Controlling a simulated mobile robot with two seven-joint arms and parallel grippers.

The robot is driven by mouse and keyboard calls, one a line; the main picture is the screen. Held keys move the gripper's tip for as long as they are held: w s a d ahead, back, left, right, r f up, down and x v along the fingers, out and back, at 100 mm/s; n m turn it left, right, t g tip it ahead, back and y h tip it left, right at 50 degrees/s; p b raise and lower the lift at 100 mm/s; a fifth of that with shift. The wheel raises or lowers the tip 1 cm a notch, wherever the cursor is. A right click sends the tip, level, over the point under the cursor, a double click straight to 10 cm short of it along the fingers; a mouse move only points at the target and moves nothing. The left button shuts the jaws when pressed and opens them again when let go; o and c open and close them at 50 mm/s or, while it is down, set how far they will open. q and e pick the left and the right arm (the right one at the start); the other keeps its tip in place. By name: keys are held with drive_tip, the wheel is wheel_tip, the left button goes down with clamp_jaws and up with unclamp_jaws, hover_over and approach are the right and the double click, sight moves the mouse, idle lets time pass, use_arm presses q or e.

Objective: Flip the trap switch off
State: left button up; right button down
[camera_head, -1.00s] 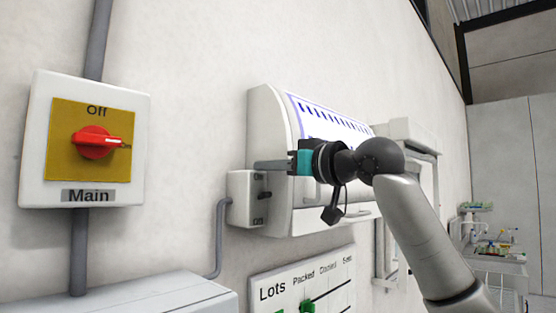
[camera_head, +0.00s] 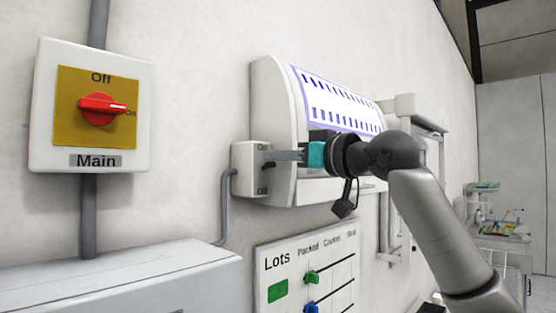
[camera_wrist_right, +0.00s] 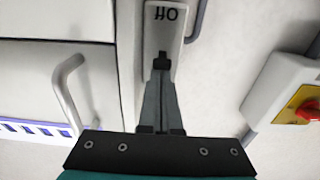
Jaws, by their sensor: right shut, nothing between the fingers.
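The trap switch is a small pale box (camera_head: 243,172) on the wall at the left end of the white curved trap (camera_head: 272,120). Its dark lever (camera_head: 267,165) sticks out from the front face. My right gripper (camera_head: 270,156) is shut and empty, with its fingertips at the upper part of the box, just above the lever. In the right wrist view, upside down, the switch box (camera_wrist_right: 177,35) bears a label reading Off, and the dark lever (camera_wrist_right: 162,61) shows right at my fingertips (camera_wrist_right: 161,74). I cannot tell whether they touch. My left gripper is not in view.
A main switch (camera_head: 100,108) with a red knob pointing at On is on the wall at left; it also shows in the right wrist view (camera_wrist_right: 283,95). A Lots board (camera_head: 290,262) hangs below the trap. A grey cabinet (camera_head: 120,270) stands at lower left.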

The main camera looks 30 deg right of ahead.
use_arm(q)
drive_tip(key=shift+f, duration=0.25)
use_arm(e)
drive_tip(key=shift+s+d+f+t+y+b, duration=0.2)
drive_tip(key=shift+t+b, duration=0.35)
drive_tip(key=shift+b, duration=0.4)
drive_tip(key=shift+s+a+f+t+y+b, duration=0.15)
drive_tip(key=shift+f+t+b, duration=0.3)
drive_tip(key=shift+b, duration=0.5)
drive_tip(key=shift+d+f+t+y+b, duration=0.15)
drive_tip(key=shift+t+b, duration=0.45)
drive_tip(key=shift+b, duration=0.35)
drive_tip(key=shift+f+t+y+b, duration=0.45)
drive_tip(key=shift+t+b, duration=0.55)
drive_tip(key=shift+b, duration=0.3)
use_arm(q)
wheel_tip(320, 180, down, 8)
use_arm(e)
drive_tip(key=shift+r, duration=0.15)
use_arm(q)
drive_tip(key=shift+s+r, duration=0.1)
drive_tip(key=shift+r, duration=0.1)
use_arm(e)
drive_tip(key=shift+r, duration=0.1)
